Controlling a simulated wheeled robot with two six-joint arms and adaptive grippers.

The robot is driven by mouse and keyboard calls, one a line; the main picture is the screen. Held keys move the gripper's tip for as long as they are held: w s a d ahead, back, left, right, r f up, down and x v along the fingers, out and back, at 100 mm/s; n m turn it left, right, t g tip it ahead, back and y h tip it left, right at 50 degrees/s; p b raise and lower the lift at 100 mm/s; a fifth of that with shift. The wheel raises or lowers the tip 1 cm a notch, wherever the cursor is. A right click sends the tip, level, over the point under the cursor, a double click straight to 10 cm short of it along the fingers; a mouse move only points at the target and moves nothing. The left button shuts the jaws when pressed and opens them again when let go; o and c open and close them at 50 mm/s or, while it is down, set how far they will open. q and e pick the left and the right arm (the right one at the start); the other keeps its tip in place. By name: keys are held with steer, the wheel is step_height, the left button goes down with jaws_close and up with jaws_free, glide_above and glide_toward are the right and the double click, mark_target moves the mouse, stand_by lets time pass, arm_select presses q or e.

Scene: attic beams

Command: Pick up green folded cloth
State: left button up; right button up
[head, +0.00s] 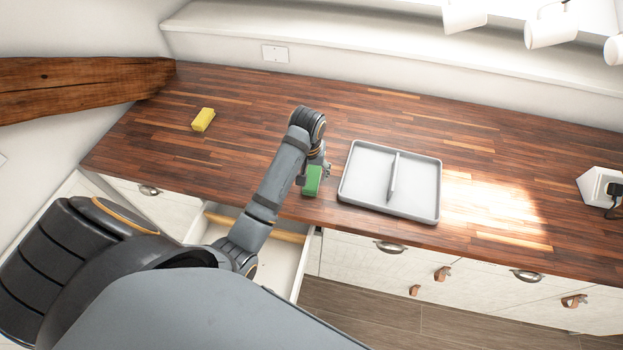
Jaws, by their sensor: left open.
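The green folded cloth (313,181) lies on the wooden counter near its front edge, left of the grey tray. It is small and partly hidden behind my left arm and gripper. My left gripper (316,175) is open right at the cloth, over its upper left part. The fingers are small and mostly hidden by the wrist, so I cannot tell whether they touch the cloth. My right gripper is not in view.
A grey divided tray (366,180) stands just right of the cloth. A yellow sponge-like block (203,120) lies at the back left. A white device (600,187) sits at the far right. An open drawer (285,262) juts out below the counter, under my left arm.

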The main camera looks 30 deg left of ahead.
mark_target(312, 178)
arm_select(q)
steer(key=f, duration=0.2)
steer(key=w+f+p, duration=0.1)
steer(key=f, duration=0.1)
steer(key=shift+f, duration=0.15)
steer(key=c, duration=1.1)
